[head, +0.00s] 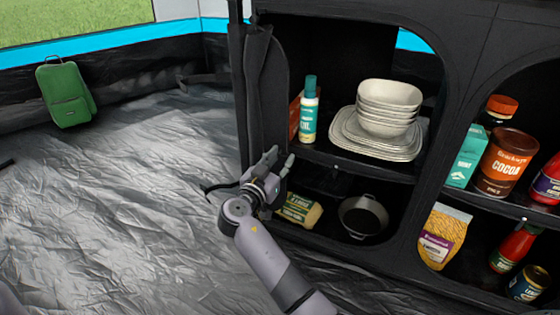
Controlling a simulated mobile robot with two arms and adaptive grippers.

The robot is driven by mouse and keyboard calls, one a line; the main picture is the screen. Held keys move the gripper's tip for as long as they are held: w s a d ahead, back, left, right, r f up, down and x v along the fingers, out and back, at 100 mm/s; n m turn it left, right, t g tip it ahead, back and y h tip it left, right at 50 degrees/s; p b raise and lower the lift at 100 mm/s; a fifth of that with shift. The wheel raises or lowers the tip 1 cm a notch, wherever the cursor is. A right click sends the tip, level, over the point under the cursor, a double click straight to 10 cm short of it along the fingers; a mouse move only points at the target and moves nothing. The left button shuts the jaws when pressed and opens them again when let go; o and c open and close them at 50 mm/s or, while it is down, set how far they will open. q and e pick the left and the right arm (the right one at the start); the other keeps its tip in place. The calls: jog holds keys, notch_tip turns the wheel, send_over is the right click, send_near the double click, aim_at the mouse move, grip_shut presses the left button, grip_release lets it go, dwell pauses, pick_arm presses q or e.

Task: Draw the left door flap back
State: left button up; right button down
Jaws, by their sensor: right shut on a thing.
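The left door flap (256,90) is dark cloth, gathered into a narrow upright bundle at the left side of the cupboard's left opening. The shelves behind that opening show clearly. My right gripper (280,160) is at the lower part of the flap, at the opening's left edge. It is shut on the flap, though its fingers and the dark cloth make the exact hold hard to see. A thin black strap (215,187) sticks out to the left of the gripper. My left gripper is not in view.
The upper shelf holds a green-capped bottle (308,110) and stacked bowls (388,98) on plates. Below are a yellow packet (300,210) and a black pan (363,216). Food stands in the right opening.

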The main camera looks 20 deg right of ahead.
aim_at(285, 123)
jog(key=c, duration=1.2)
grip_release()
notch_tip(285, 123, up, 10)
jog(key=shift+f, duration=0.1)
